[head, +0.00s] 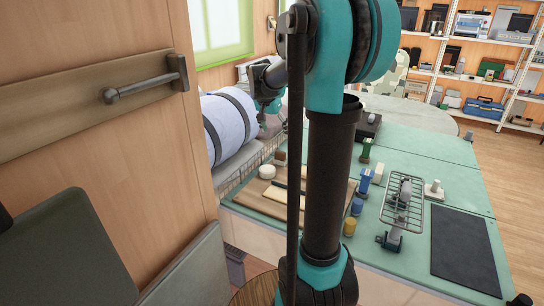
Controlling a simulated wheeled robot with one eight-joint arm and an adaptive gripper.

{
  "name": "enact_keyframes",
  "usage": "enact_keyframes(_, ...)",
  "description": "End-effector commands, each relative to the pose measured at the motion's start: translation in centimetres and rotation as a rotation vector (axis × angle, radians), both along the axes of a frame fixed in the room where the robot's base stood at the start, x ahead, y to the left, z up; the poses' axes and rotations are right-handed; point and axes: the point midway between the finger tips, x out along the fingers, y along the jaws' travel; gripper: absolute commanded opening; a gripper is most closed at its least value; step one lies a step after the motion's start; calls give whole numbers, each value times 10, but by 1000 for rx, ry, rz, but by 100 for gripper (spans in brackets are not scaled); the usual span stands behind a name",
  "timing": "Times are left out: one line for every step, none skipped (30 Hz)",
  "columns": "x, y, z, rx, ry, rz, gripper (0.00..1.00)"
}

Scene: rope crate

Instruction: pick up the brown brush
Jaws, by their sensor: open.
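A small brown block-like thing (280,157), possibly the brown brush, sits near the back left of the green table (455,148). It is too small for me to be sure what it is. My gripper (268,106) is at the upper left, beside a rolled white-blue bundle with dark straps (228,125). It is small and partly hidden by my own arm, but it is open and I see nothing held in it. It is above and apart from the brown thing. My arm column hides part of the table's middle.
A wooden board (262,202) and a white round thing (267,171) lie at the table's left. Blue, yellow and green items, a wire rack (403,206) and a dark mat (463,247) are right of my arm. A wooden cabinet (110,130) blocks the left.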

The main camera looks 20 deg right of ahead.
Motion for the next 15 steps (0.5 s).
enact_keyframes(2, -2, -6, 0, 0, -2, 71)
enact_keyframes(3, -3, -10, 0, 0, -2, 71)
enact_keyframes(5, -5, -17, 0, 0, -1, 71)
enact_keyframes(6, -6, -22, 0, 0, -1, 71)
enact_keyframes(8, -8, -28, 0, 0, 0, 71)
enact_keyframes(11, -10, -36, 0, 0, 0, 71)
enact_keyframes(12, -12, -41, 0, 0, 0, 71)
enact_keyframes(14, -14, -47, 0, 0, 0, 71)
enact_keyframes(16, -16, -54, 0, 0, -1, 71)
enact_keyframes(17, -17, -60, 1, 0, -1, 71)
enact_keyframes(19, -19, -65, 1, 0, -1, 71)
enact_keyframes(21, -21, -73, 1, 1, 0, 71)
enact_keyframes(23, -22, -78, 0, 1, 1, 71)
enact_keyframes(24, -24, -83, 0, 1, 1, 71)
enact_keyframes(25, -25, -89, 0, 1, 2, 71)
